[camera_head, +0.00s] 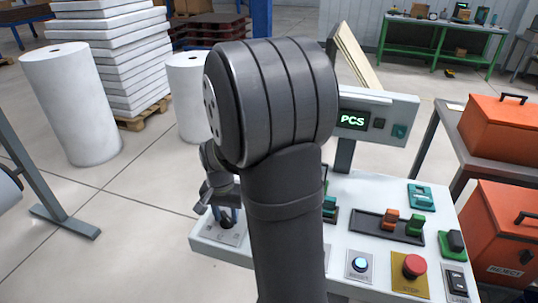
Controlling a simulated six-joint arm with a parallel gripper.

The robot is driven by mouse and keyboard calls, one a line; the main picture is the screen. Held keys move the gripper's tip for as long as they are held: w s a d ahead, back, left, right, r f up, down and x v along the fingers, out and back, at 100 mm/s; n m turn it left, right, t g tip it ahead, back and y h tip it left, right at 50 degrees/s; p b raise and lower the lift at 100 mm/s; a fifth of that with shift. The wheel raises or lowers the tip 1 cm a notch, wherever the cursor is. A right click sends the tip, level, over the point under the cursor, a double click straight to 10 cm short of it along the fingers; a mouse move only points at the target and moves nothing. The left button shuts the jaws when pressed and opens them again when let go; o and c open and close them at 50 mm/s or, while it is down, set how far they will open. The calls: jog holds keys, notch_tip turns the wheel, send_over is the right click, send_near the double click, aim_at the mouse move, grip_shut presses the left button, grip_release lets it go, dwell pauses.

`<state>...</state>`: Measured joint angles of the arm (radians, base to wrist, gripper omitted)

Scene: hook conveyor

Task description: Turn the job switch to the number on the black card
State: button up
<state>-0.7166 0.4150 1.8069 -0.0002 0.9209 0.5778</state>
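My gripper (227,213) is small and partly hidden behind my own arm. It points down at the left end of the white console (205,243), over a small grey plate (234,239). Something dark blue shows between the gripper and the plate. I cannot tell whether it is a switch knob or part of my fingers, nor whether the fingers are open or shut or touching it. I cannot make out a numbered job switch or a numbered black card. My arm hides the middle of the console.
A display (352,120) reading PCS stands behind the console. On the console are a black tray (372,238) with orange and green pieces, a teal device (421,197), a lit blue button (360,265), a red button (414,266) and a black rocker (457,281). Orange boxes (500,125) stand right.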

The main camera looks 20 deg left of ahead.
jog(key=w+a+r+n+g+h, duration=0.1)
jog(key=w+a+r+n, duration=0.15)
jog(key=r, duration=0.25)
jog(key=w+a+r+n+g+h, duration=0.1)
jog(key=r+n, duration=0.2)
jog(key=r, duration=0.3)
jog(key=w+a+r+n+g+h, duration=0.1)
jog(key=a+r+n, duration=0.15)
jog(key=r, duration=0.25)
jog(key=shift+n+h, duration=0.3)
jog(key=x, duration=1.7)
jog(key=shift+w+d+f, duration=0.1)
jog(key=shift+d+f, duration=0.05)
